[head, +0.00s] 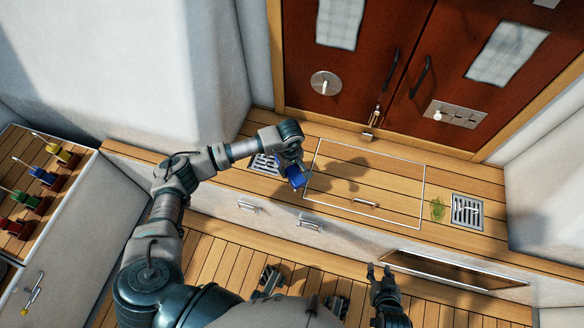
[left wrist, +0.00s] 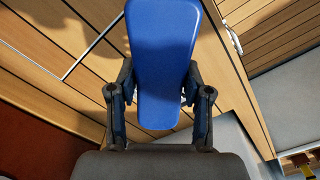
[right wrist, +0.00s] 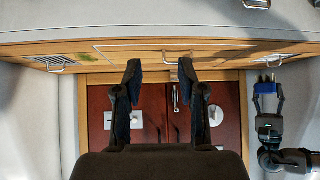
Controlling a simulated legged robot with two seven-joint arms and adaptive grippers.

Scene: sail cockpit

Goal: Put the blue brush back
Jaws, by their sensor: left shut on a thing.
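The blue brush (head: 296,177) is held by my left gripper (head: 294,165) above the wooden bench, by the left edge of the white-outlined panel. In the left wrist view the blue brush (left wrist: 162,60) shows as a smooth blue back, broad at the top and narrower between the two fingers of my left gripper (left wrist: 160,95), which are shut on it. Its bristles are hidden. In the right wrist view the blue brush (right wrist: 267,90) shows at the right in that gripper. My right gripper (head: 380,272) is open and empty above the bench's front side; its spread fingers (right wrist: 160,80) also show in the right wrist view.
The bench has a left grate (head: 263,164), a right grate (head: 467,211) and a green patch (head: 437,208). Dark red doors (head: 350,85) with handles stand behind. A side counter (head: 75,160) at left carries colored blocks with lines. The white-outlined panel (head: 390,176) looks clear.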

